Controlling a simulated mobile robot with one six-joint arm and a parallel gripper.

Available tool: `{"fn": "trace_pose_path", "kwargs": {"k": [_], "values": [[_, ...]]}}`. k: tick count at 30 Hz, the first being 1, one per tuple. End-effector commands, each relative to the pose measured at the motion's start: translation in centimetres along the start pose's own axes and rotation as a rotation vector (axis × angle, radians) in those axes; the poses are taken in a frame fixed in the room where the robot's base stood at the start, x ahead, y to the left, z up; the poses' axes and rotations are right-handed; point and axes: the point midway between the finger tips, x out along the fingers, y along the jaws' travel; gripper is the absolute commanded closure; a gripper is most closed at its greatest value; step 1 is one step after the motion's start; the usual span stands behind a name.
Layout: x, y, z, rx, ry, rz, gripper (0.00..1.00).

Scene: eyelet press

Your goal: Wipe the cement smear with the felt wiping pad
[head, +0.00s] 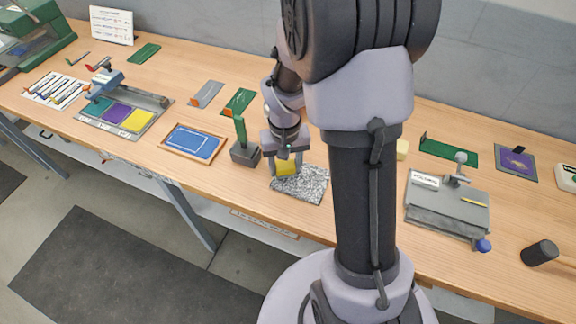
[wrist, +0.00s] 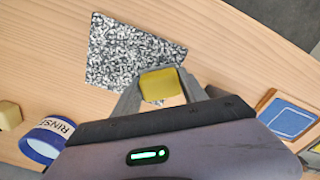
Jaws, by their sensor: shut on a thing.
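My gripper (head: 285,160) is shut on a yellow block-like pad, the felt wiping pad (head: 287,168). In the wrist view the pad (wrist: 160,85) sits between the two fingers (wrist: 159,90). The pad is over or at the edge of a black-and-white speckled slab (head: 303,186), which lies flat on the wooden bench. The slab (wrist: 125,48) also shows in the wrist view, reaching up and left from the pad. I cannot tell whether the pad touches the slab. I cannot make out the cement smear against the speckles; the pad and fingers hide part of the slab.
A dark block with a green upright handle (head: 242,145) stands close left of my gripper. A blue-faced tray (head: 193,142) lies further left. A blue-and-white container marked RINSE (wrist: 45,140) and a pale yellow block (wrist: 9,115) are nearby. A grey fixture (head: 445,208) stands right.

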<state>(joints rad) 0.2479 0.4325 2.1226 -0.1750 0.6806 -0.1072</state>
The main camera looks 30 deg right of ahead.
Motion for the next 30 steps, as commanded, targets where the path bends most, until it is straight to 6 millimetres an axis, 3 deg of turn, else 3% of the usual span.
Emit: {"fn": "trace_pose_path", "kwargs": {"k": [4, 7, 24, 30], "values": [[-0.6, -0.3, -0.3, 0.000, -0.001, 0.000, 0.94], [-2.9, -0.4, -0.5, 0.000, 0.004, 0.000, 0.94], [-7.7, -1.1, -1.1, 0.001, 0.000, 0.000, 0.94], [-8.3, -1.3, -1.1, 0.000, 0.000, 0.000, 0.94]]}}
